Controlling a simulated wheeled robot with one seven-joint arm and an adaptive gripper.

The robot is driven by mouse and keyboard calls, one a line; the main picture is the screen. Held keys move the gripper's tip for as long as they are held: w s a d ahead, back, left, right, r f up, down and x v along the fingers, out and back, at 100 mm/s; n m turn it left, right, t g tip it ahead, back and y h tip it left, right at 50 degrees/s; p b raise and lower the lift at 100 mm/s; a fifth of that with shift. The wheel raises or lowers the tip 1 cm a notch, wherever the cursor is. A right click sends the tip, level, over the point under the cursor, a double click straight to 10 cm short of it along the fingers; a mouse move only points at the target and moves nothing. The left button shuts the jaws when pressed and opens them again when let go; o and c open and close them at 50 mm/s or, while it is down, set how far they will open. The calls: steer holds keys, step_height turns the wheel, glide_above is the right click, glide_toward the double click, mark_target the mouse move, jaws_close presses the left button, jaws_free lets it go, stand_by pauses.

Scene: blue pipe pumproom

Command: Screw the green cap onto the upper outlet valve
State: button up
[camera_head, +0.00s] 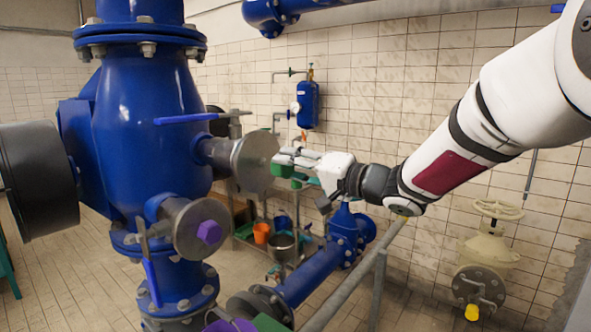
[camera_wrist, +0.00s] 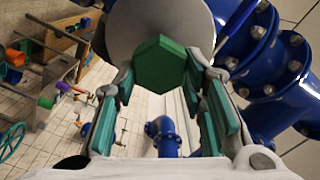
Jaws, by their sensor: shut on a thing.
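The upper outlet valve ends in a round grey flange (camera_head: 255,162) on the side of the big blue pipe body; its blue lever (camera_head: 186,119) is above. My gripper (camera_head: 284,160) reaches in from the right, its fingertips close to the flange face. In the wrist view, the green hexagonal cap (camera_wrist: 160,64) is between the fingertips of my gripper (camera_wrist: 161,72), which is shut on it. The cap overlaps the grey flange disc (camera_wrist: 130,20) behind it; whether it touches or is threaded I cannot tell. In the head view, the cap cannot be told apart from the green finger pads.
A lower outlet with a purple cap (camera_head: 209,232) sits below left, near my gripper. A blue pipe (camera_head: 312,275) and a grey railing (camera_head: 380,285) are below my arm. A blue tank (camera_head: 308,104) hangs on the tiled wall. A shelf with buckets (camera_head: 262,232) stands behind.

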steer(key=shift+w+a, duration=0.15)
steer(key=shift+a, duration=0.1)
steer(key=shift+w+a+b, duration=0.2)
steer(key=shift+a+b, duration=0.05)
steer(key=shift+b, duration=0.1)
steer(key=shift+b+x, duration=1)
steer(key=shift+x, duration=0.1)
steer(key=shift+w+a+r+p, duration=0.15)
steer(key=shift+w+a+p, duration=0.15)
steer(key=shift+p, duration=0.35)
stand_by(1.1)
steer(key=shift+s, duration=0.1)
steer(key=shift+p, duration=0.5)
steer(key=shift+c, duration=0.5)
steer(key=shift+m+p, duration=0.55)
steer(key=shift+m, duration=0.05)
